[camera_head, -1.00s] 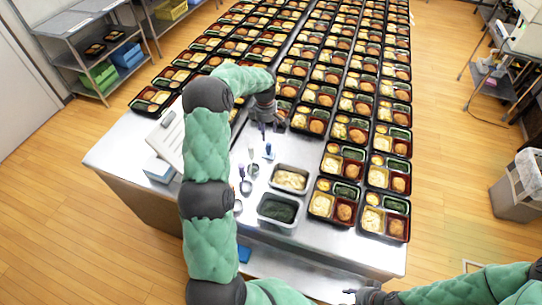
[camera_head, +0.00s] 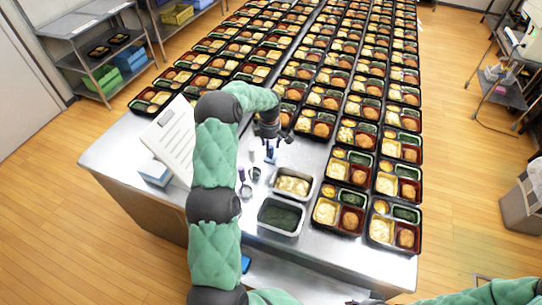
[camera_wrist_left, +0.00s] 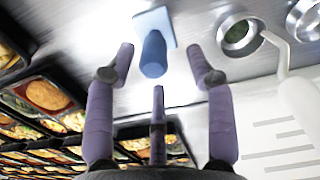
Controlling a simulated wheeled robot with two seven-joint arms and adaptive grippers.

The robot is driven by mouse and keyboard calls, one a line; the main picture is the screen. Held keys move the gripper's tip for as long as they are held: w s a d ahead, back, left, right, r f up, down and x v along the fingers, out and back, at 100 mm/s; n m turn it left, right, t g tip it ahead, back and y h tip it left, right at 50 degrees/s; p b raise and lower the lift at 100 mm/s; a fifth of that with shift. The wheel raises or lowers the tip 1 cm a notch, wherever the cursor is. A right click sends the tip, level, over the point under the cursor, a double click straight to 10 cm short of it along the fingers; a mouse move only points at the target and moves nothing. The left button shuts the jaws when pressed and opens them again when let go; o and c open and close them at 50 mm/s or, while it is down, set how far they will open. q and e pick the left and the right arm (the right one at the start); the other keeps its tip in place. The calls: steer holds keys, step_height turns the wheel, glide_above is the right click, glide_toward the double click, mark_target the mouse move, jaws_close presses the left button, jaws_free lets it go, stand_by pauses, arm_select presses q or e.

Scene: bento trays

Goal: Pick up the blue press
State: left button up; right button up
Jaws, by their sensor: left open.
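The blue press (camera_head: 271,156) stands on the metal table, just below my left gripper (camera_head: 270,136) in the head view. In the left wrist view, the press shows a rounded blue handle (camera_wrist_left: 153,56) on a pale blue square plate (camera_wrist_left: 154,22). My left gripper (camera_wrist_left: 160,82) has its purple fingers spread, with the handle in the gap beyond and between the tips. The fingers look empty, and I see no contact with the press. Only a dark bit of my right gripper (camera_head: 368,300) shows at the bottom edge; its fingers are unclear.
Metal containers of pale food (camera_head: 293,173) and dark green food (camera_head: 281,228) stand nearer the front. Rows of filled bento trays (camera_head: 326,213) cover the back and right.

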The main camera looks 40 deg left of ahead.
mark_target(271, 152)
arm_select(q)
steer(key=f, duration=0.4)
steer(key=shift+w+f, duration=0.3)
jaws_close()
